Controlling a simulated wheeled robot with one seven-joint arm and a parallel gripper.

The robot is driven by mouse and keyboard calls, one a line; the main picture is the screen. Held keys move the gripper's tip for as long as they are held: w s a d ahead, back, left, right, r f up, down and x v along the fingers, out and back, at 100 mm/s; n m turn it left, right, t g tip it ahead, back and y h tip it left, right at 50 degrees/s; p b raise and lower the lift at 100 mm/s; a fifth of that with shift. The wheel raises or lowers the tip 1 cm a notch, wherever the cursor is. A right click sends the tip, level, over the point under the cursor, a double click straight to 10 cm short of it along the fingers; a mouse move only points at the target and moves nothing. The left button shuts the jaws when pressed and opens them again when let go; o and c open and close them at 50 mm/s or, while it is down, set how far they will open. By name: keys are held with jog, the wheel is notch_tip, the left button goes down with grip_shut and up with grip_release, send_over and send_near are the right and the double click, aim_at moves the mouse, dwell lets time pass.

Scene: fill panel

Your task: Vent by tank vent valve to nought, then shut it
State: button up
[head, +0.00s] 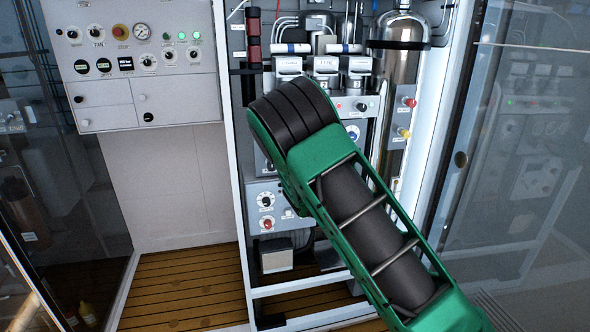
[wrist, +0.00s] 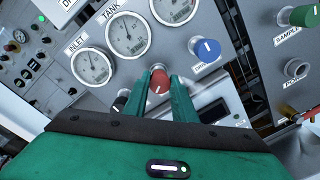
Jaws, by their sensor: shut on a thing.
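In the wrist view my gripper (wrist: 160,80) is shut on a red knob (wrist: 158,83) with a white mark on its face. The knob sits below the TANK gauge (wrist: 127,33); no label on it can be read, so I cannot tell by name that it is the tank vent valve. The TANK gauge has a white dial with a dark needle; its reading is too small to tell. In the head view my green arm covers the gripper and this part of the panel.
In the wrist view, the INLET gauge (wrist: 90,67) is left, a blue knob (wrist: 205,50) close right, and a black knob (wrist: 120,103) close left of my fingers. A green knob (wrist: 300,16) is far right. A steel cylinder (head: 397,70) stands behind my arm in the head view.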

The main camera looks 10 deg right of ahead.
jog(key=shift+s+a+f+n, duration=0.1)
jog(key=shift+a+f+n, duration=0.1)
jog(key=shift+n, duration=0.4)
jog(key=shift+a+f+n, duration=0.1)
jog(key=shift+f+n, duration=0.05)
jog(key=shift+n, duration=0.45)
jog(key=o, duration=1)
jog(key=shift+f, duration=0.1)
jog(key=shift+d, duration=0.15)
jog(key=shift+r, duration=0.2)
jog(key=s, duration=1)
jog(key=shift+s+r, duration=0.15)
jog(key=shift+s, duration=0.1)
